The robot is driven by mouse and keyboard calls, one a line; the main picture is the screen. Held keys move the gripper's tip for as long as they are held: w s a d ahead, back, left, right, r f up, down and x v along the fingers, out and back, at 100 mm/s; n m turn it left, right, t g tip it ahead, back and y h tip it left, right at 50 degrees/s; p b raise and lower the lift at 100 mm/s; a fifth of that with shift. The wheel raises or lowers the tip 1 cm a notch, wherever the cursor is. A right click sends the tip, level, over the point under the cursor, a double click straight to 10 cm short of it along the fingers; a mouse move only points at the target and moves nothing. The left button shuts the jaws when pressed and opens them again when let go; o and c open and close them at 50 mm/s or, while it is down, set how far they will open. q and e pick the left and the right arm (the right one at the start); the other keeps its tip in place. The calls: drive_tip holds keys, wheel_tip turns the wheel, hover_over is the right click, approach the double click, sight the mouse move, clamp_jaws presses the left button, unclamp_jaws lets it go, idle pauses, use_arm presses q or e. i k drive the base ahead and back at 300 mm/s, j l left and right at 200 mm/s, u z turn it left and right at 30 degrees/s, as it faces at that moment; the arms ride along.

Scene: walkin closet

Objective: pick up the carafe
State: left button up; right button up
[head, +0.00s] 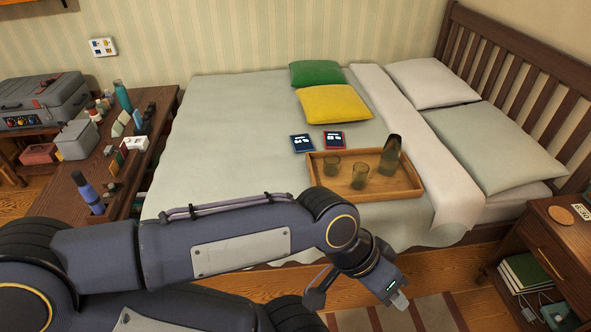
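The carafe (391,154) is a dark, tinted vessel with a narrower neck. It stands upright in the right part of a wooden tray (403,191) on the bed. Two tinted glasses stand in the tray to its left, one at the left (332,166) and one nearer (360,176). My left gripper (400,301) is in front of the bed, below the tray in the picture, pointing down and right. It is apart from the carafe. Its fingers are too small and angled to tell whether they are open. My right gripper is out of view.
The bed (235,135) holds a green pillow (316,73), a yellow pillow (334,104) and two small dark cases (302,143) behind the tray. A nightstand (545,242) stands at the right. A cluttered wooden table (160,115) stands at the left.

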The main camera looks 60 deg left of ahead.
sight(389, 159)
drive_tip(key=u, duration=1.8)
